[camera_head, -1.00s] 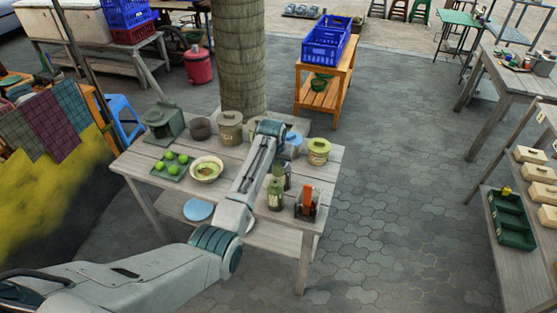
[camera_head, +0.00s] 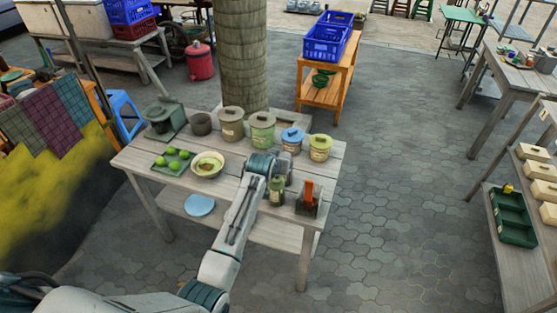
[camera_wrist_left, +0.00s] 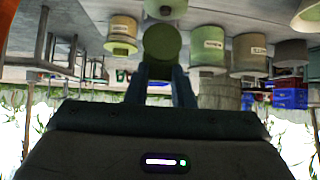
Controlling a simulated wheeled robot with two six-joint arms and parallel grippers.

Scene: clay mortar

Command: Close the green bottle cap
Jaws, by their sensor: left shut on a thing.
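The green bottle (camera_head: 277,191) stands on the front right part of the wooden table (camera_head: 228,188). My left gripper (camera_head: 275,169) is at the bottle's top; my arm hides part of this spot. In the left wrist view, my left gripper's fingers (camera_wrist_left: 160,82) are closed on a round dark green piece (camera_wrist_left: 162,42), which looks like the green cap. A pale body (camera_wrist_left: 157,8) shows just beyond it. I cannot tell whether the cap is seated on the bottle. My right gripper is not in view.
Lidded canisters stand behind the gripper: green (camera_head: 262,130), blue-lidded (camera_head: 291,141) and yellow-green (camera_head: 319,148). A dark box with an orange part (camera_head: 308,198) is right of the bottle. A bowl (camera_head: 207,164) and a tray of limes (camera_head: 158,169) are left.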

